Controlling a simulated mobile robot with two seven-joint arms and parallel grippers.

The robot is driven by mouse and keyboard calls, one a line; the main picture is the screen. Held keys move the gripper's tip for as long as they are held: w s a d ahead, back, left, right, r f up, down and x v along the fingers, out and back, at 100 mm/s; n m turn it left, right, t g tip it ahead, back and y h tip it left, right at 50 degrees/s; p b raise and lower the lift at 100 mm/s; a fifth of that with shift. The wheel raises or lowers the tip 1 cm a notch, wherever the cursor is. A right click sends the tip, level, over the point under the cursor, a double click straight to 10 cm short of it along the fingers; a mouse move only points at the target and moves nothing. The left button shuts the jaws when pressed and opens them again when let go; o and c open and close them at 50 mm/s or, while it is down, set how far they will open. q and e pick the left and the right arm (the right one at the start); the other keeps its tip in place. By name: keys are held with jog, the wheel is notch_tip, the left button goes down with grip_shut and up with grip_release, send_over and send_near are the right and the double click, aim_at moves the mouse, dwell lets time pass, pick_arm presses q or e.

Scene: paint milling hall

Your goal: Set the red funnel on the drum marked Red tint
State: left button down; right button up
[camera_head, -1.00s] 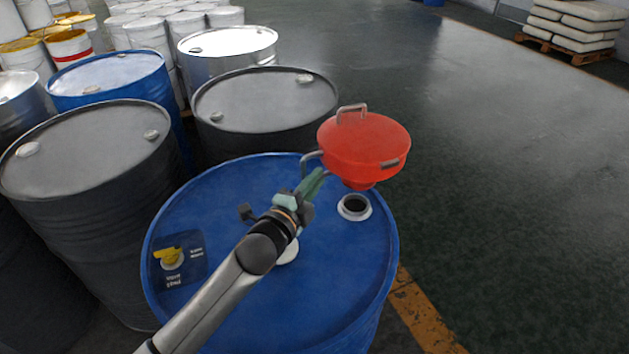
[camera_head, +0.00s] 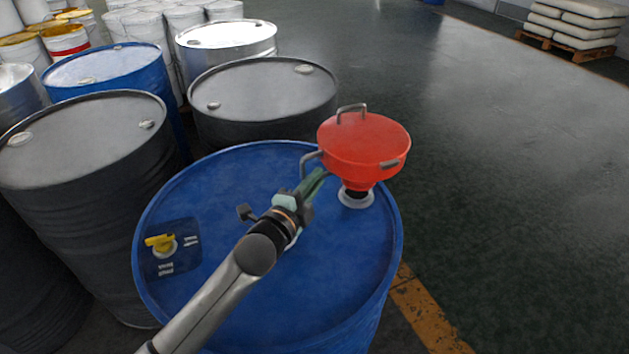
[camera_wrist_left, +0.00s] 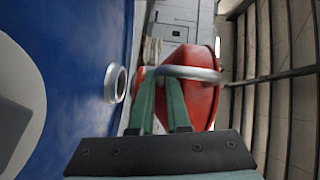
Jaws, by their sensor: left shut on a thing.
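The red funnel (camera_head: 362,145) is upright above the blue drum (camera_head: 235,185), near its right side. Its spout partly covers the drum's open hole with a pale rim (camera_head: 357,200) in the head view. In the left wrist view the funnel (camera_wrist_left: 204,95) is apart from the drum top (camera_wrist_left: 75,60), with a gap between spout and hole (camera_wrist_left: 116,83). My left gripper (camera_head: 314,183) is shut on a grey side handle of the funnel; the handle (camera_wrist_left: 188,73) also shows in the wrist view. The drum's dark label (camera_head: 172,248) has white text too small to read. My right gripper is not in view.
A yellow tap-like piece (camera_head: 160,241) sits by the label. Closed dark drums (camera_head: 85,140) (camera_head: 262,95) stand left of and behind the blue drum. Another blue drum (camera_head: 108,72) and white pails are farther back. The floor on the right (camera_head: 500,180) is clear up to a loaded pallet (camera_head: 565,48).

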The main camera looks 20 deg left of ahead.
pick_arm(q)
jog(key=shift+f, duration=0.1)
dwell(0.6)
jog(key=shift+f, duration=0.6)
jog(key=shift+f+b, duration=0.35)
dwell(0.6)
jog(key=shift+s+f, duration=0.1)
